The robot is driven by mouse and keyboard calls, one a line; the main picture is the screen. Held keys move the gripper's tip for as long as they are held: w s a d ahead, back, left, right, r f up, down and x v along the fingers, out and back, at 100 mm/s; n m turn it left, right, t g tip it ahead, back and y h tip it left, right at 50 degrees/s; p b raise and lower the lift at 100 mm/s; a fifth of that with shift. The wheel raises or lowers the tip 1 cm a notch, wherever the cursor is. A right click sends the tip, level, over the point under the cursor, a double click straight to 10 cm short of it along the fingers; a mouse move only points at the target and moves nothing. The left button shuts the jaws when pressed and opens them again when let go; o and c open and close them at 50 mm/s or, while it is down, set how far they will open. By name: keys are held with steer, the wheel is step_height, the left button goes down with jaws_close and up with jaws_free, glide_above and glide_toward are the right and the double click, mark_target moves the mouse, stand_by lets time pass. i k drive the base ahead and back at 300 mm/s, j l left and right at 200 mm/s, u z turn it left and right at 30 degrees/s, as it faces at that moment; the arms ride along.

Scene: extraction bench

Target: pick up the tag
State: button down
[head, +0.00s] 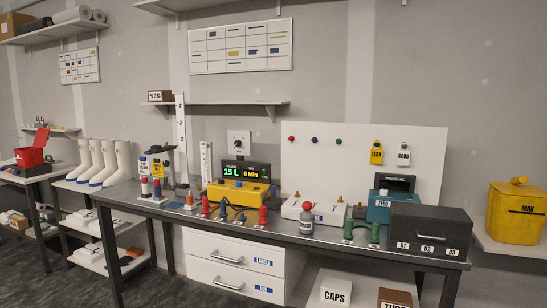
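Two tags hang side by side on the white board (345,172) behind the bench. The left one is a yellow tag (376,154) that seems to read LEAN. The right one is a white tag (404,156) with black lettering too small to read surely. Both hang above the right half of the bench, behind a blue device (379,209) marked ZERO. My gripper is not in view, and nothing covers either tag.
The dark bench (290,236) is crowded with a yellow unit (238,195), red fittings, a red-capped bottle (307,222), green fittings and a dark drawer box (430,229). A yellow bin (515,215) stands at the right. Grey floor (150,290) shows at lower left.

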mark_target(376, 155)
steer(key=z, duration=1.05)
